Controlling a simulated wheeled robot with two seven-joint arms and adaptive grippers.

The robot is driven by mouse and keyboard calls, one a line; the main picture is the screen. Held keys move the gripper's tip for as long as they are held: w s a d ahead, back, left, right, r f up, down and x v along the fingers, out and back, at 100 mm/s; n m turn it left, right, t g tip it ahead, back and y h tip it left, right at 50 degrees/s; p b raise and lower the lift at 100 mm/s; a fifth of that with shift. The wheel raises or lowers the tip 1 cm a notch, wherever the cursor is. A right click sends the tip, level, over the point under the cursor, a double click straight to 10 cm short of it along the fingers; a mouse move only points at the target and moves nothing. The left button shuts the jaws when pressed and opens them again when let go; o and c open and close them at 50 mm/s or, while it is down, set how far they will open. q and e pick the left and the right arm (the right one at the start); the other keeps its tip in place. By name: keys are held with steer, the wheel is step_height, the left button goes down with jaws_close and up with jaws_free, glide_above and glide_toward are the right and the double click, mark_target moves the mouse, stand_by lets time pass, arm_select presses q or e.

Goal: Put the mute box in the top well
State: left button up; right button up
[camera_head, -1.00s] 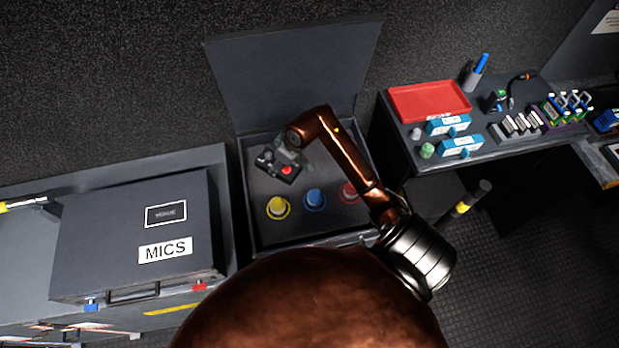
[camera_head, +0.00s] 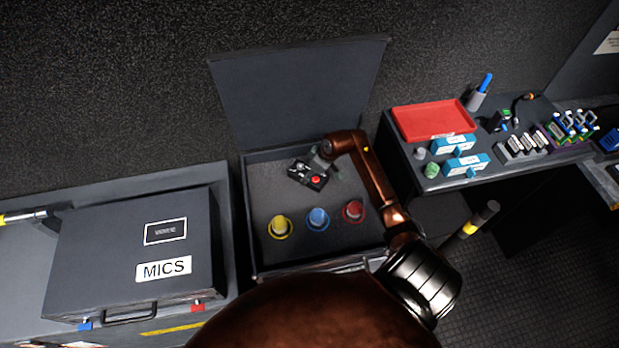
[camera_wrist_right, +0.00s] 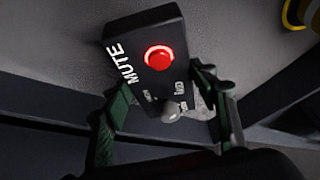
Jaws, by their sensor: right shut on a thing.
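The mute box (camera_head: 308,176) is a small black box with a red button and a grey knob. My right gripper (camera_head: 322,160) is shut on it, over the upper part of the open case (camera_head: 250,212). In the right wrist view the mute box (camera_wrist_right: 150,52) shows its MUTE lettering and lit red button, with the fingers of my right gripper (camera_wrist_right: 168,98) on either side of its knob end. The box looks tilted there; whether it touches the case floor I cannot tell. No separate top well outline is clear. My left gripper is not in view.
Yellow (camera_head: 280,227), blue (camera_head: 318,218) and red (camera_head: 353,211) round knobs sit in the case's lower part. Its lid (camera_head: 300,95) stands open behind. A closed MICS case (camera_head: 120,255) is at left. A red tray (camera_head: 432,119) and small items crowd the right table.

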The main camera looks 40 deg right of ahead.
step_height(320, 180, down, 3)
steer(key=shift+a+r, duration=0.1)
steer(key=shift+r, duration=0.1)
steer(key=o, duration=1.4)
steer(key=p+v, duration=0.7)
steer(key=p, duration=0.1)
steer(key=shift+s+r, duration=0.1)
steer(key=shift+r, duration=0.15)
